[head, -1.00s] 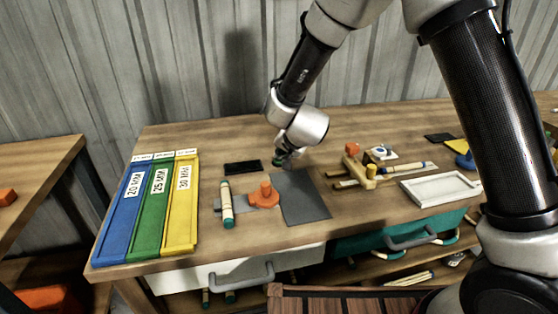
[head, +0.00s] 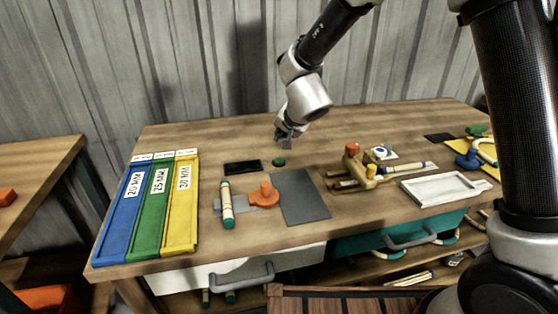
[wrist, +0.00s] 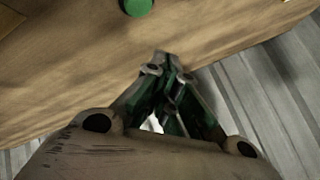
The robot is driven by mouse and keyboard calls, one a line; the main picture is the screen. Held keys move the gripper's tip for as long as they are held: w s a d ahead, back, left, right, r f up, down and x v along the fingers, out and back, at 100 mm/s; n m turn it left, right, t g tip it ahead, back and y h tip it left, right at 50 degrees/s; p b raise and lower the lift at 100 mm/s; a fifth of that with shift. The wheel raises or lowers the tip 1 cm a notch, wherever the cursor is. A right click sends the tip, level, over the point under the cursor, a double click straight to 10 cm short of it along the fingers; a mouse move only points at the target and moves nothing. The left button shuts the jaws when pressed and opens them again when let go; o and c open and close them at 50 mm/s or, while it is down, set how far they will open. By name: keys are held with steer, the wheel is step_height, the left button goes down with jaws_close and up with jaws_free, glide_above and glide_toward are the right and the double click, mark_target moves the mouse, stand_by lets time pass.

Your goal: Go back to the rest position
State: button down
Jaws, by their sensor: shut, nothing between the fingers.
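My gripper (head: 284,137) hangs above the back middle of the workbench (head: 225,140), near the wall. Its fingers are closed together and empty, as the wrist view (wrist: 165,65) also shows. A small green disc (head: 278,161) lies on the bench a little below and in front of the gripper, apart from it. The green disc also shows in the wrist view (wrist: 137,6) at the top edge.
Blue (head: 120,217), green (head: 150,220) and yellow (head: 181,218) trays stand at the left. A dark tray (head: 243,167), a rattan piece (head: 227,206), an orange fixture (head: 264,196), a grey mat (head: 300,197), a wooden jig (head: 360,171) and a white frame (head: 440,188) occupy the bench.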

steer(key=s+g, duration=0.1)
steer(key=s+a+f+n+g+y, duration=0.1)
steer(key=s, duration=0.1)
steer(key=s+a+f+y, duration=0.1)
steer(key=s, duration=0.1)
steer(key=shift+a+f+n+g, duration=0.1)
steer(key=shift+f+n+g, duration=0.1)
steer(key=shift+n+g, duration=0.2)
steer(key=s+d+r+n+h, duration=0.1)
steer(key=s+d+r, duration=0.4)
steer(key=s+d, duration=0.4)
steer(key=s+d+r+n+g+h, duration=0.1)
steer(key=s+d+r, duration=0.5)
steer(key=d, duration=1.2)
steer(key=s+d+r+n+h, duration=0.1)
steer(key=s+d+r+h, duration=0.2)
steer(key=s+d, duration=1)
step_height(320, 180, up, 4)
steer(key=shift+d+f+g, duration=0.25)
steer(key=shift+g, duration=0.05)
